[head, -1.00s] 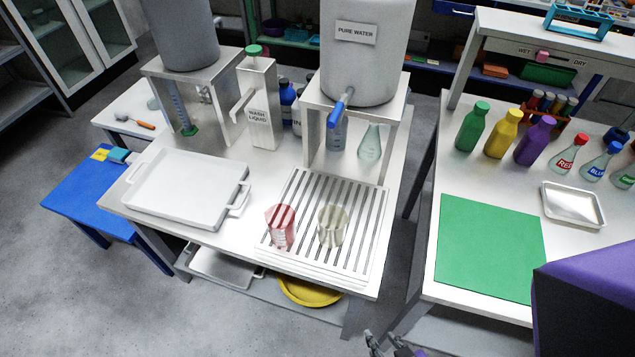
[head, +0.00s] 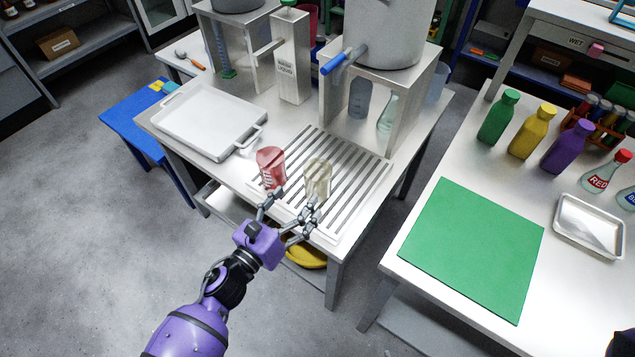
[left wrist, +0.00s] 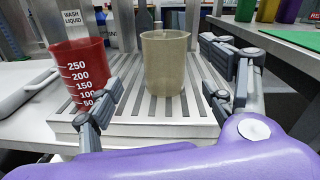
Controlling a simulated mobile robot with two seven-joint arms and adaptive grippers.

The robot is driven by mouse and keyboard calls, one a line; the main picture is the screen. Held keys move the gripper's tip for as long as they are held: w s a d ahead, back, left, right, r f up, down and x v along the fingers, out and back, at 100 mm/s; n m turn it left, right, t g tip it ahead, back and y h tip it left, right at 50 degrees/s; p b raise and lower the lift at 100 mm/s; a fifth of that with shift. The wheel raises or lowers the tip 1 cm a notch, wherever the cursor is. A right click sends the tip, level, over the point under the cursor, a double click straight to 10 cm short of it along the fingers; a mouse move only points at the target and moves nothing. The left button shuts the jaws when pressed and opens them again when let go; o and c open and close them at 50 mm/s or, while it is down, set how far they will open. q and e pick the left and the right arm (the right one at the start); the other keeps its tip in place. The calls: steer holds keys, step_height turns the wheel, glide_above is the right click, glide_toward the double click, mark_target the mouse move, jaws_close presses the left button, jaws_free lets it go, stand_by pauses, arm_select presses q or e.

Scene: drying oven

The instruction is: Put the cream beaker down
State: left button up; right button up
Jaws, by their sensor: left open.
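The cream beaker (head: 318,178) stands upright on the slatted drying rack (head: 352,190) on the left table. In the left wrist view the cream beaker (left wrist: 165,62) stands ahead, between my spread fingers. My left gripper (head: 286,212) is open and empty, at the rack's front edge just short of the beaker. In the left wrist view its fingers (left wrist: 160,105) do not appear to touch the cream beaker. A red beaker (head: 271,167) stands on the rack just left of the cream one; it also shows in the left wrist view (left wrist: 82,75). My right gripper is not in view.
A white tray (head: 185,134) lies left of the rack. The wash-liquid dispenser (head: 291,60) and a pure-water stand with a blue tap (head: 340,62) rise behind. A second table at right bears a green mat (head: 470,250) and coloured bottles.

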mark_target(309, 184)
arm_select(q)
steer(key=m, duration=0.1)
steer(key=w+d+m+h, duration=0.1)
steer(key=shift+w+d+r+m, duration=0.15)
steer(key=shift+d+r+m, duration=0.15)
steer(key=shift+r+m, duration=0.1)
steer(key=p+x, duration=0.1)
steer(key=x, duration=0.5)
steer(key=shift+w, duration=0.3)
steer(key=shift+w+d, duration=0.25)
steer(key=shift+f, duration=0.1)
